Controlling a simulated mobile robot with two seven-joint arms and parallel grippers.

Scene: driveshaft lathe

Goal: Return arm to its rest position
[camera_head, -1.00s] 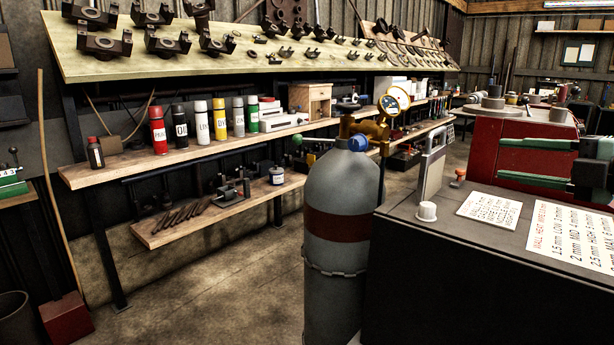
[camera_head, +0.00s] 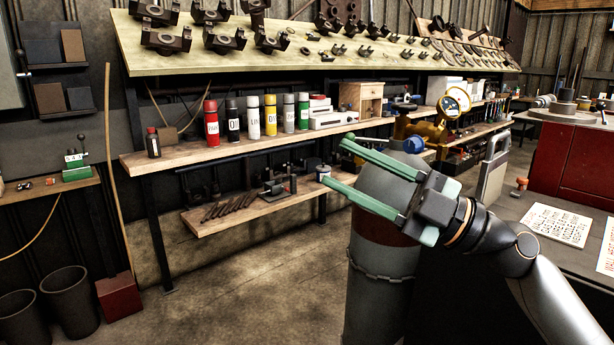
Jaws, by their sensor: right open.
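My right gripper (camera_head: 352,172) shows in the head view, with its arm coming in from the lower right. Its two green fingers are spread apart and point left, with nothing between them. It is in front of the grey gas cylinder (camera_head: 378,270) and hides part of its upper body. The forearm passes in front of the dark cabinet at the right. My left gripper is not in view.
A wooden shelf (camera_head: 165,158) with several spray cans stands behind the gripper. The cabinet top (camera_head: 515,203) holds printed sheets (camera_head: 557,225). Two dark bins (camera_head: 70,300) and a red box (camera_head: 119,297) stand at lower left. The floor between is clear.

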